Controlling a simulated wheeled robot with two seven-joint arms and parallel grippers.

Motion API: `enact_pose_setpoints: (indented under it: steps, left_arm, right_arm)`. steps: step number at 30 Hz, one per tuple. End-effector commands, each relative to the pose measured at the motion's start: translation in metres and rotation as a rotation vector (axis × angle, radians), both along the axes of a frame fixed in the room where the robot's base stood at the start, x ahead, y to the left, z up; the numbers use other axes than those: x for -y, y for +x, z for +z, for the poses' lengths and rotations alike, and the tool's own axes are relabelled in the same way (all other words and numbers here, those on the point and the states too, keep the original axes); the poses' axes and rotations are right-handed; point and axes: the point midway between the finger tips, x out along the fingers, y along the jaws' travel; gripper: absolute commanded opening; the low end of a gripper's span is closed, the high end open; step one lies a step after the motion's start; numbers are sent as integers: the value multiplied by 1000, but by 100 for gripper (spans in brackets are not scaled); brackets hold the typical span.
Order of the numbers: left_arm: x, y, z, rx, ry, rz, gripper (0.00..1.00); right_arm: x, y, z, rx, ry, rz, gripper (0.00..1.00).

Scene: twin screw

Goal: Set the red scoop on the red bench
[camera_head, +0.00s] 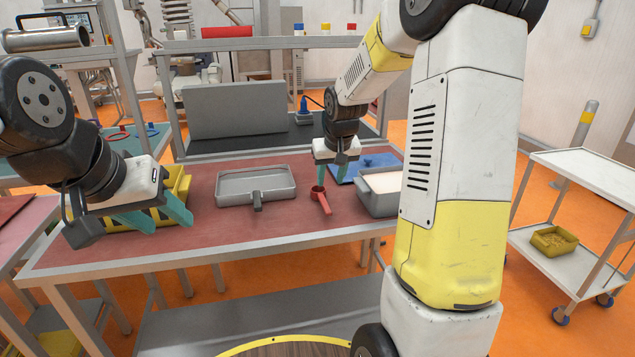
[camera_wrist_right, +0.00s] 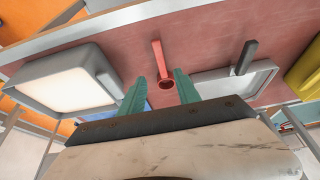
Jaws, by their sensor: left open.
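The red scoop (camera_head: 322,200) lies on the red bench (camera_head: 275,222), between the grey tray and the grey bin, its handle pointing toward the front edge. It also shows in the right wrist view (camera_wrist_right: 160,60), with its round cup toward me. My right gripper (camera_head: 332,177) is just above and behind the cup. Its teal fingers (camera_wrist_right: 161,76) are apart, with the cup in line with the gap and clear space on both sides. My left gripper (camera_head: 165,213) is open and empty over the bench's left part, in front of a yellow bin.
A grey tray with a handle (camera_head: 256,184) lies mid-bench. A grey bin with pale contents (camera_head: 378,204) and a blue mat (camera_head: 366,165) are at the right. The yellow bin (camera_head: 179,186) is at the left. A white cart (camera_head: 585,178) stands far right.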

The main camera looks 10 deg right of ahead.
Motion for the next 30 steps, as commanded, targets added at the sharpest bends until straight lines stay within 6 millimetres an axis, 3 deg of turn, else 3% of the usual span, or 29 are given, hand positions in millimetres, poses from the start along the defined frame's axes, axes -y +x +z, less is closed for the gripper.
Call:
enact_pose_setpoints:
  steps: [4, 7, 12, 15, 18, 22, 25, 30]
  left_arm:
    - [0, 0, 0, 0, 0, 0, 47]
    - [0, 0, 0, 0, 0, 0, 47]
    - [0, 0, 0, 0, 0, 0, 47]
    - [0, 0, 0, 0, 0, 0, 47]
    - [0, 0, 0, 0, 0, 0, 47]
    - [0, 0, 0, 0, 0, 0, 47]
    - [0, 0, 0, 0, 0, 0, 47]
    - [0, 0, 0, 0, 0, 0, 47]
  right_arm:
    - [-2, -16, 21, 12, 6, -1, 39]
    - [-7, -45, 48, 31, 20, -1, 39]
    - [-19, -122, 95, 69, 61, 6, 39]
    - [-28, -170, 111, 91, 90, 15, 39]
    - [-35, -214, 119, 110, 118, 26, 39]
    - [-43, -256, 120, 128, 148, 40, 39]
    - [-47, -275, 118, 136, 165, 47, 39]
    - [-49, -286, 115, 139, 173, 54, 39]
